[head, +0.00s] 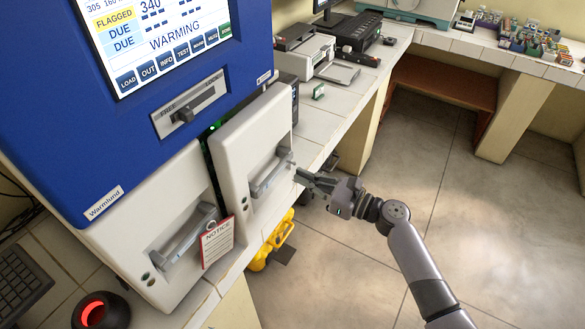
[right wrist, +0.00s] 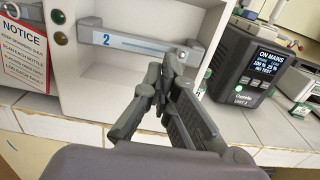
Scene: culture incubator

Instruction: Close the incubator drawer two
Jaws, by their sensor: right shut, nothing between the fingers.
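The incubator is a blue and white machine (head: 60,110) with a lit screen. Drawer two (head: 230,150) is the right white drawer front and stands out from the body, with a dark gap and a green light behind its left edge. Its grey handle (head: 268,178) carries a "2" in the right wrist view (right wrist: 135,43). My right gripper (head: 300,174) is shut and empty, its tips close to the handle's right end; I cannot tell if they touch. It also fills the middle of the right wrist view (right wrist: 172,65). My left gripper is out of view.
The left drawer (head: 150,225) carries a red and white notice tag (head: 217,242). A black power unit (right wrist: 248,65) stands right of drawer two. A printer (head: 305,50) stands further along the tiled counter. A yellow object (head: 272,243) is below the counter; open floor lies right.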

